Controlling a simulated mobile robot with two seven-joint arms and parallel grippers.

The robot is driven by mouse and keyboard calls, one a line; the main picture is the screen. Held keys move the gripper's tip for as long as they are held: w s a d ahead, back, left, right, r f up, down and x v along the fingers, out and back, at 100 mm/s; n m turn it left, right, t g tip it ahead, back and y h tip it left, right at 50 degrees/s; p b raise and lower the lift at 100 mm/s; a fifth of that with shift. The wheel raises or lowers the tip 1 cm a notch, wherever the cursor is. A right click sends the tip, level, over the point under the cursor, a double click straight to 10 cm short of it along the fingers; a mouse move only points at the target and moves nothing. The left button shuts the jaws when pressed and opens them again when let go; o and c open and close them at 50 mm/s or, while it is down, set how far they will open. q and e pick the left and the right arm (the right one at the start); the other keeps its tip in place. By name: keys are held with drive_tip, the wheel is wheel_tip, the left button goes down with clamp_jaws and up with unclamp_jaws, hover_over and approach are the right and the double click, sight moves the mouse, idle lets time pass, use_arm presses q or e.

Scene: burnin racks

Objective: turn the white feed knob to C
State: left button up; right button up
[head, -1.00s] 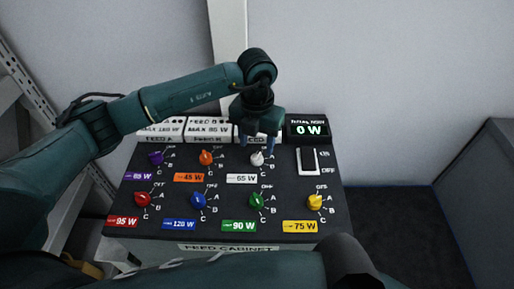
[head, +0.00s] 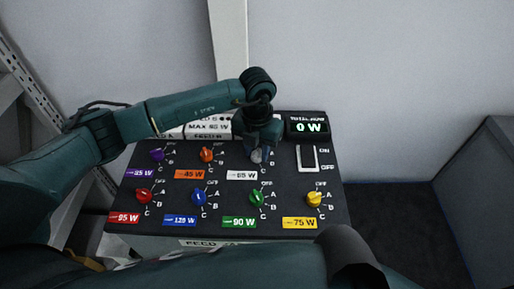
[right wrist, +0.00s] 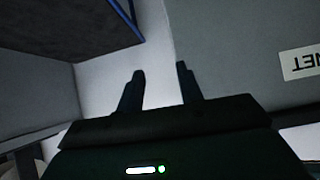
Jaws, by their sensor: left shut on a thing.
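The white feed knob (head: 256,156) is at the right end of the back row on the dark panel (head: 225,215), above a white 65 W label (head: 242,175).
Knobs close by are orange (head: 206,155), purple (head: 156,155), red (head: 144,196), blue (head: 198,197), green (head: 257,198) and yellow (head: 314,199). A white rocker switch (head: 307,158) is to the right, below a display (head: 308,127) reading 0 W. A wall is behind.

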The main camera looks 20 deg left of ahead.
use_arm(q)
drive_tip(key=c, duration=0.3)
